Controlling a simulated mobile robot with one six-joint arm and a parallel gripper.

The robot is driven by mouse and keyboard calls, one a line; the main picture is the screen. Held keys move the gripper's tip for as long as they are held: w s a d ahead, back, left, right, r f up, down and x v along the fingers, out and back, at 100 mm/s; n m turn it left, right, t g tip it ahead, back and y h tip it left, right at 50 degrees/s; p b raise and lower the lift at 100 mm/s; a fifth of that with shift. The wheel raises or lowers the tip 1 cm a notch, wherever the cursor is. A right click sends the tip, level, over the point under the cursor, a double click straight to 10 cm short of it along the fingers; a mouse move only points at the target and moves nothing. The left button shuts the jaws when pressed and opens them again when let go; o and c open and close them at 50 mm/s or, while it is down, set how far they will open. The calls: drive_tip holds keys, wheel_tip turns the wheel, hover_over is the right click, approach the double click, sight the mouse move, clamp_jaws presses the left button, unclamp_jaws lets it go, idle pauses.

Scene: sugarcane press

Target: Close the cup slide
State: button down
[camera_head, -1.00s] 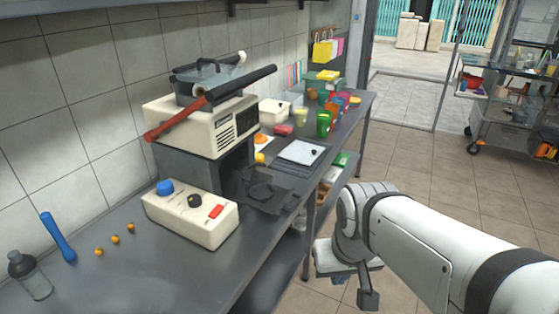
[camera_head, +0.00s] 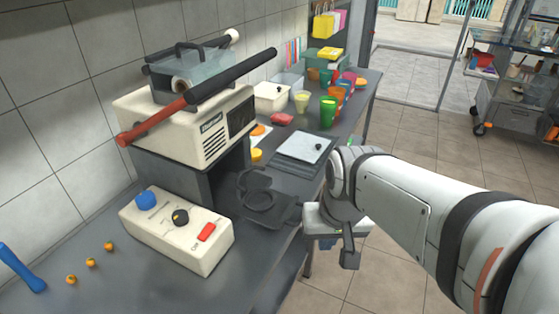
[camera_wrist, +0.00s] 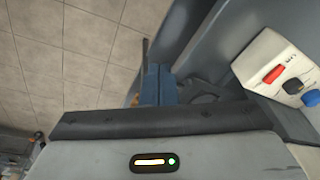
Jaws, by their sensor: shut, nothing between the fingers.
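The cup slide (camera_head: 285,211) is a dark flat tray with a round ring holder. It sticks out from under the cream sugarcane press (camera_head: 195,125) toward the counter's front edge. In the wrist view part of the slide (camera_wrist: 205,88) shows just right of the fingers, partly hidden by my gripper's body. My gripper (camera_head: 335,246) is shut and empty, pointing down to the right of the slide, off the counter's front edge. In the wrist view the gripper (camera_wrist: 153,80) has its fingers close together. I cannot tell whether they touch the slide.
A cream control box (camera_head: 175,232) with blue and black knobs and a red switch stands in front of the press. A white board (camera_head: 303,147), a green cup (camera_head: 328,112) and several other cups stand further along the counter. Open tiled floor lies to the right.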

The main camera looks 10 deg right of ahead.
sight(241, 197)
drive_tip(key=w+d+f+m+t+y+b, duration=0.2)
drive_tip(key=w+d+f+m+y, duration=0.15)
drive_tip(key=w+m, duration=0.65)
drive_tip(key=w+d+f+m+t+y+b, duration=0.15)
drive_tip(key=w+f+m+y, duration=0.35)
drive_tip(key=m, duration=0.9)
drive_tip(key=shift+h, duration=0.65)
drive_tip(key=x, duration=0.3)
drive_tip(key=b+x, duration=0.1)
drive_tip(key=x, duration=0.2)
drive_tip(key=b+x, duration=0.1)
drive_tip(key=x, duration=0.2)
drive_tip(key=shift+w+a+f, duration=0.1)
drive_tip(key=shift+w+f, duration=0.05)
drive_tip(key=shift+w, duration=0.35)
drive_tip(key=w+a, duration=0.3)
drive_tip(key=a, duration=0.1)
drive_tip(key=w+a, duration=0.3)
drive_tip(key=a, duration=0.2)
drive_tip(key=w+a, duration=0.3)
drive_tip(key=a, duration=0.1)
drive_tip(key=shift+w+a, duration=0.25)
drive_tip(key=shift+w, duration=0.1)
drive_tip(key=shift+a+g, duration=0.1)
drive_tip(key=shift+g, duration=0.15)
